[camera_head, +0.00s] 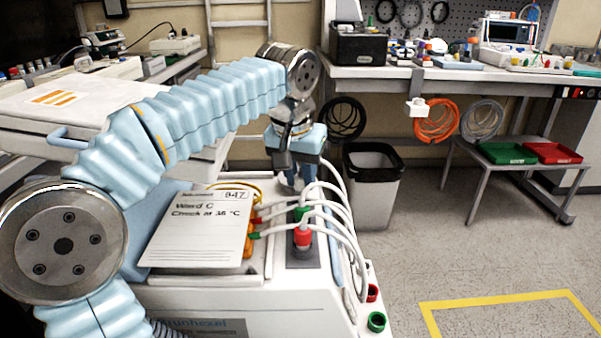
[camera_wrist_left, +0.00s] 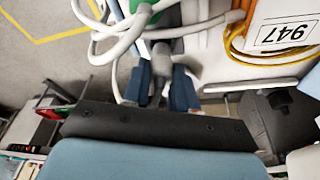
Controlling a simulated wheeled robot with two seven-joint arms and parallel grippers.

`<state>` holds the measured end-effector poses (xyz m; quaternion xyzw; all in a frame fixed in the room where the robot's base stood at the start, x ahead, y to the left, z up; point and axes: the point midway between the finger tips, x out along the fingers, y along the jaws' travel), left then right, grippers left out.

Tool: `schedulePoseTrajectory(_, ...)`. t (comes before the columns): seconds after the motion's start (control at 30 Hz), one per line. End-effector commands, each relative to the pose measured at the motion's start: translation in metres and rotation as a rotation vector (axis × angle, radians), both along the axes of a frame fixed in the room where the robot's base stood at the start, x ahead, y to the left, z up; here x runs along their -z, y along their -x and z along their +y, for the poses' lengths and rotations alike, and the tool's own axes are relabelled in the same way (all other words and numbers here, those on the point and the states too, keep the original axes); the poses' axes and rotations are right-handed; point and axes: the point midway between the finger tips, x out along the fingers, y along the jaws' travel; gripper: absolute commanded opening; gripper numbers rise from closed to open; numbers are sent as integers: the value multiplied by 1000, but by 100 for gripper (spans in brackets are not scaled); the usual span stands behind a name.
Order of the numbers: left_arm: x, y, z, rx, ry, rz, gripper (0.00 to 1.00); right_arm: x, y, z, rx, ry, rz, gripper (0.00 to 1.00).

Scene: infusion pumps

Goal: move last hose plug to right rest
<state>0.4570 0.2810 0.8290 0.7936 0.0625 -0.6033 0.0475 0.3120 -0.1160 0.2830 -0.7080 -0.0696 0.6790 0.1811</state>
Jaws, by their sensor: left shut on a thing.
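My left gripper (camera_head: 294,180) reaches down over the back of the white pump unit (camera_head: 200,300). In the left wrist view its blue-grey fingers (camera_wrist_left: 162,88) are shut on a pale hose plug (camera_wrist_left: 162,62), with a white hose beside it. In the head view the fingers mostly hide that plug. In front of it, a red plug (camera_head: 303,237) and a green plug (camera_head: 300,213) stand in a dark strip on the unit, with white hoses (camera_head: 343,225) arching to the right. A red ring (camera_head: 372,292) and a green ring (camera_head: 376,321) sit at the unit's right edge. My right gripper is not in view.
A paper card (camera_head: 200,225) reading "Ward C" lies on the unit, left of the plugs. A bench (camera_head: 470,78) with equipment is at the back right. A low stand holds green (camera_head: 507,153) and red (camera_head: 552,153) trays. Floor at right is clear.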

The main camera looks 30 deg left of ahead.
Motion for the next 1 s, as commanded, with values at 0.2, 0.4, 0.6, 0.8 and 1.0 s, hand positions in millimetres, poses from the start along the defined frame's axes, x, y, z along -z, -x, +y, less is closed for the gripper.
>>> schedulePoseTrajectory(0.2,6,0,0,0,0,0,0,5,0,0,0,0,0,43)
schedulePoseTrajectory(0.4,12,0,0,0,0,0,0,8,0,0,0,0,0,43)
schedulePoseTrajectory(0.6,17,0,0,0,0,0,0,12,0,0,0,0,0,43)
schedulePoseTrajectory(0.8,21,0,0,0,0,0,0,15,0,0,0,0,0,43)
schedulePoseTrajectory(1.0,21,0,0,0,0,-1,50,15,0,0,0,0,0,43)
